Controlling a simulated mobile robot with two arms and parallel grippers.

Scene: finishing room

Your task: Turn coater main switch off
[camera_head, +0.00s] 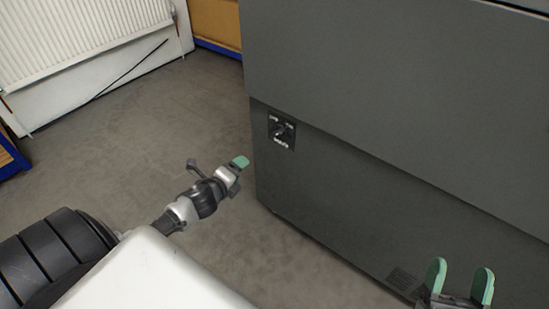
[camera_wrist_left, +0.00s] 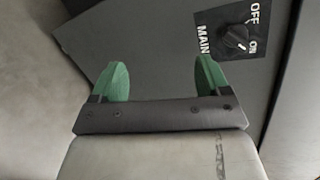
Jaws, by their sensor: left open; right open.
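The main switch (camera_head: 281,131) is a dark rotary knob on a black plate at the left end of the grey coater (camera_head: 400,90). In the left wrist view the knob (camera_wrist_left: 237,36) sits beside white OFF, ON and MAIN lettering; its pointer seems turned toward ON. My left gripper (camera_head: 240,162) is in front of the coater's left edge, below and left of the switch, apart from it. In the left wrist view its green fingers (camera_wrist_left: 160,82) are open and empty, with the knob beyond the right finger. My right gripper (camera_head: 460,283) is open and empty at the lower right.
The coater's large front fills the right side. The grey floor (camera_head: 140,130) between is clear.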

